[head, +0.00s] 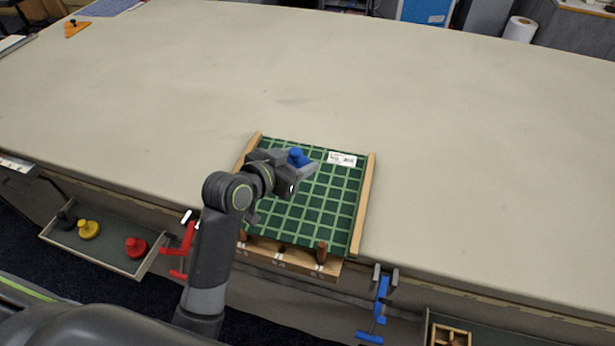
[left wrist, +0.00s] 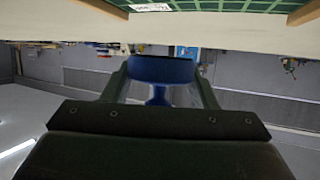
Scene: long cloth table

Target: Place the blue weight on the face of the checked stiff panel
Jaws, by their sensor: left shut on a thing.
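The blue weight (head: 297,157) is in my left gripper (head: 305,168), which shows over the upper middle of the checked stiff panel (head: 328,205). The panel is green with lighter green lines and has a white label near its far edge. In the left wrist view the blue weight (left wrist: 162,70) sits between the two fingers of my left gripper (left wrist: 160,85). The checked panel (left wrist: 230,5) shows only as a strip at the top of that view, apart from the weight. My right gripper is not in view.
Wooden rails (head: 364,205) flank the panel, with a wooden front bar (head: 290,259) at the table edge. A tray (head: 100,250) at lower left holds yellow (head: 88,229), red (head: 136,247) and dark weights. Red and blue clamps (head: 381,300) hang at the edge. The cloth table (head: 450,130) is mostly clear.

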